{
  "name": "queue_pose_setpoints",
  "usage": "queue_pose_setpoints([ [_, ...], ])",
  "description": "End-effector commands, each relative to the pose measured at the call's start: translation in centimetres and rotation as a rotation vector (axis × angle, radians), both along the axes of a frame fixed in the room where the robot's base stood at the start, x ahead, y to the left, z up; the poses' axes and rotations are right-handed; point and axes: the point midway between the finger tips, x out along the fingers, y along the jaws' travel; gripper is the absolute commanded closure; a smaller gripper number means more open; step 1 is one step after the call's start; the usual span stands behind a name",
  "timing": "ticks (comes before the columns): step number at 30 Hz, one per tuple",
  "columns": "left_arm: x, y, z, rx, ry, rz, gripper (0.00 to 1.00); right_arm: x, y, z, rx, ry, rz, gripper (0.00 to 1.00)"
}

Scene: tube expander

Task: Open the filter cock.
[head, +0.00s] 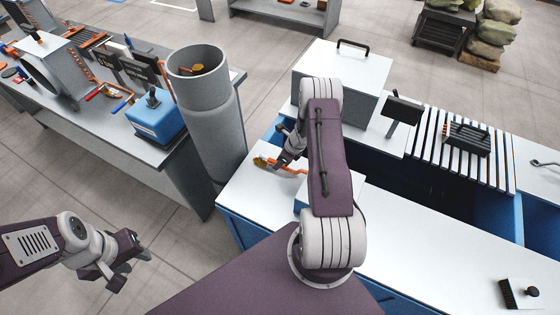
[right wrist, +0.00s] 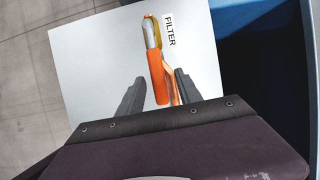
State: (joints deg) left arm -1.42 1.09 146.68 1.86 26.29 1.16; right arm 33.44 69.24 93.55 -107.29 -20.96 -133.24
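The filter cock has a brass body (head: 261,162) and an orange lever (head: 290,169) on the white bench top, left of my right arm. In the right wrist view the orange lever (right wrist: 158,80) points toward my right gripper (right wrist: 159,88), beside a "FILTER" label (right wrist: 169,30). My right gripper's two fingers are apart, one on each side of the lever's near end, with visible gaps. In the head view my right arm hides part of the lever. My left gripper (head: 132,271) hangs over the floor at lower left, away from the cock, its fingers apart and empty.
A tall grey cylinder (head: 207,115) stands left of the bench, beside a table with a blue box (head: 157,118) and tools. A white box with a black handle (head: 352,46) stands behind my right arm. A slatted rack (head: 430,150) and a brush (head: 515,293) are right.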

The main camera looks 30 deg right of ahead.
Motion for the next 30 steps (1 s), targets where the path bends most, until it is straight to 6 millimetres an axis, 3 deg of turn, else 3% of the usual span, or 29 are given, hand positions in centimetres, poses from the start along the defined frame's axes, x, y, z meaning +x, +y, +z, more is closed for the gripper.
queue_pose_setpoints([
  [11,0.0,0.0,-0.2,0.0,0.0,0.0,0.64,-0.3,-0.1,0.5,0.002,0.002,-0.001,0.58],
  [22,0.0,0.0,-0.9,0.0,0.0,0.0,0.64,-2.4,-1.4,6.7,0.001,0.0,-0.002,0.58],
  [30,0.0,0.0,-0.9,0.0,0.0,0.0,0.64,-3.1,-1.7,8.3,0.002,0.002,-0.002,0.58],
])
